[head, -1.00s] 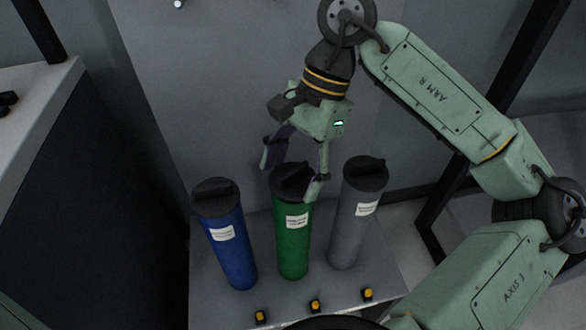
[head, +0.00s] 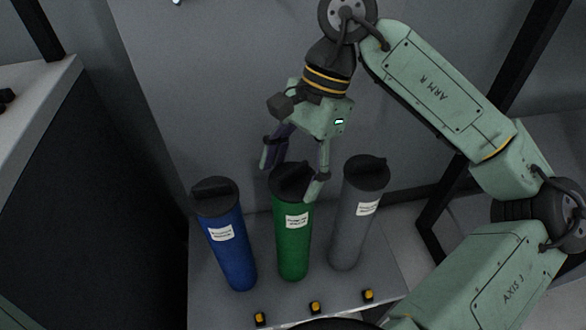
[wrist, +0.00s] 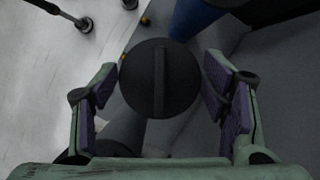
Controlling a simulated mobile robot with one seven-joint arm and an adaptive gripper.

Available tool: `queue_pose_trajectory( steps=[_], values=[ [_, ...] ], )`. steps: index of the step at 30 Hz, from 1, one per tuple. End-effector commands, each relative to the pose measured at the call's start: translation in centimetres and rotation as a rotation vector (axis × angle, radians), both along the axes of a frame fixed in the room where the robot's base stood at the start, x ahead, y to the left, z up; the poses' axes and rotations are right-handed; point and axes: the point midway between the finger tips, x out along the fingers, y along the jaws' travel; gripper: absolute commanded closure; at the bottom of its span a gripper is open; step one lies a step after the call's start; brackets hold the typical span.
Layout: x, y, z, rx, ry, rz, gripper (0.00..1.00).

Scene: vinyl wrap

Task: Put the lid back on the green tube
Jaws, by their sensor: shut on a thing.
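The green tube (head: 293,245) stands upright between the two other tubes, with a white label. Its black lid (head: 292,183) sits at its mouth; I cannot tell whether it is fully seated.
A blue tube (head: 230,250) stands to the left and a grey tube (head: 352,235) to the right, close by, both with black lids. All stand on a grey stand (head: 375,275) with several yellow-topped knobs along its front. A wall is behind.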

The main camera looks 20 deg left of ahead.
Motion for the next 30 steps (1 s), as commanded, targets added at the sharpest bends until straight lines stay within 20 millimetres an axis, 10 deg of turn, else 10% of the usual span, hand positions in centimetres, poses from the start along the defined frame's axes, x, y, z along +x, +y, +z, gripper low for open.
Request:
queue_pose_trajectory(
  steps=[12,13,30],
  values=[
    [0.0,0.01,0.01,0.0,0.0,0.0,0.52],
    [0.0,0.01,0.0,0.0,0.0,0.0,0.32],
    [-0.01,0.01,-0.01,0.0,0.0,0.0,0.09]
  ],
)
